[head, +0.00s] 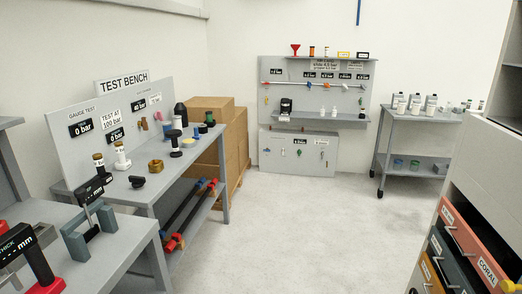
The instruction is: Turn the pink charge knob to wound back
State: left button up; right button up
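No knob that I can clearly make out as the pink charge knob shows in the head view. A small pinkish-brown part (144,124) sits on the upright panel of the test bench (73,150), too small to identify. Several small coloured fittings are on the grey wall panel (330,88) at the back, also too small to tell apart. Neither of my grippers is in view.
A grey bench (100,262) with gauges stands at the near left. Cardboard boxes (212,108) stand behind the test bench. A grey cart (418,122) holds bottles at the back right. A drawer cabinet (490,165) is at the right. The middle floor (300,230) is clear.

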aim_at(158, 115)
jog(key=i+l, duration=0.1)
jog(key=i, duration=0.45)
jog(key=i+l, duration=0.1)
jog(key=i, duration=0.45)
jog(key=i+l, duration=0.1)
jog(key=i, duration=0.5)
jog(key=i+u, duration=0.1)
jog(key=i, duration=0.45)
jog(key=l, duration=0.05)
